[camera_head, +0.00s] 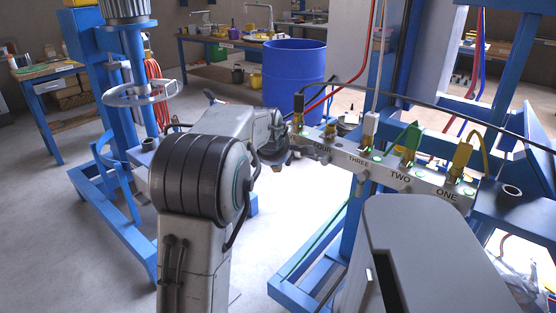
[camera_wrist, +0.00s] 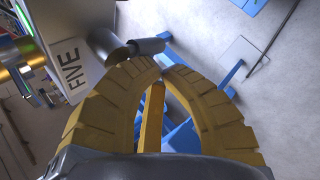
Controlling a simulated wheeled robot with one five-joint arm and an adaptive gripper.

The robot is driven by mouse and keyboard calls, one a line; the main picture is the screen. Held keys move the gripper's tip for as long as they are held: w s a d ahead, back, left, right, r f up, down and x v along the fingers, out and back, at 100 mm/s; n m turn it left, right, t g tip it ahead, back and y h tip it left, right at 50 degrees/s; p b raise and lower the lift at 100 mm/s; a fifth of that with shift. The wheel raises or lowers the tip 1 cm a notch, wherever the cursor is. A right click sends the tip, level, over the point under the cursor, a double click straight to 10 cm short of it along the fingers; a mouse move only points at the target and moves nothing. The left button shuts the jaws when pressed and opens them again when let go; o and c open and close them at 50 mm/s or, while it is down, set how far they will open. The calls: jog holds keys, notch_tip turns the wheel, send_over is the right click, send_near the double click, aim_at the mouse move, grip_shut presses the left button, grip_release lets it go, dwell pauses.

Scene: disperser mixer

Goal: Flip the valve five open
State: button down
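The label FIVE (camera_wrist: 72,68) is on a pale manifold at the left of the wrist view. Beside it is the grey valve handle (camera_wrist: 148,47), a short stub on a darker round base, pointing right. My gripper (camera_wrist: 162,69) has two yellow ribbed fingers that arch inward, with their tips brought together. The tips are just below the valve handle in the picture; I cannot tell whether they touch it. Nothing shows between the fingers except the background.
The manifold (camera_head: 425,187) runs right in the head view, with valves labelled ONE, TWO, THREE and FOUR and hoses on top. A blue barrel (camera_head: 293,72) stands behind it. Grey floor is open between.

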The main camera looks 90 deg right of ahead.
jog(key=shift+r+p, duration=0.55)
jog(key=shift+r, duration=0.2)
jog(key=shift+w, duration=0.1)
